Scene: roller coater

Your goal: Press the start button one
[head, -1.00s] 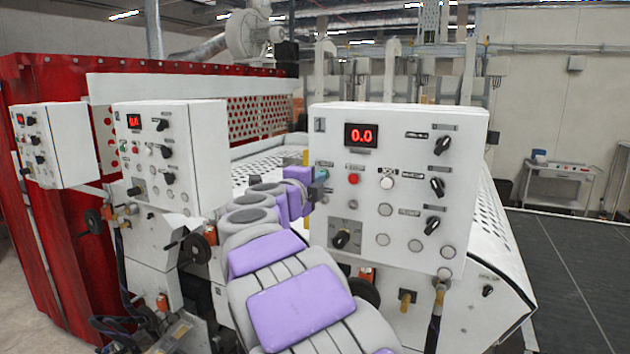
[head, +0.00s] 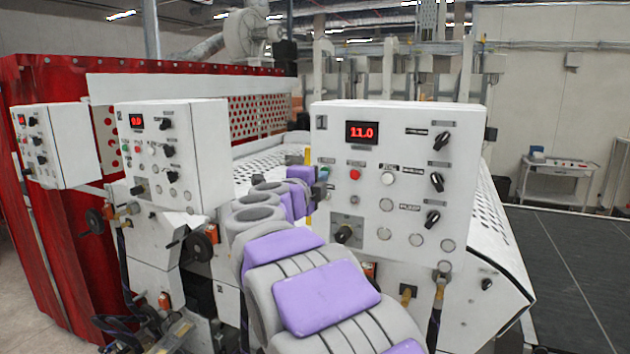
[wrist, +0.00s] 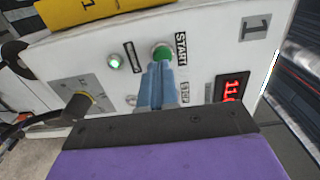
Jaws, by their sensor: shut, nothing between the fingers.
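The control box marked 1 (head: 465,190) stands at the right in the head view, and its red display (head: 361,133) reads 11.0. In the wrist view the green START button (wrist: 162,52) sits on this box's face, just beyond my fingertips. I cannot tell whether they touch it. In the head view my gripper (head: 319,184) is at the left edge of the same box. A red button (head: 355,174) shows beside it.
Two more white control boxes, one in the middle (head: 213,150) and one at far left (head: 70,145), stand beside red panels (head: 75,230). Several dark knobs, such as one at the upper right (head: 442,141), stick out from the near box.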

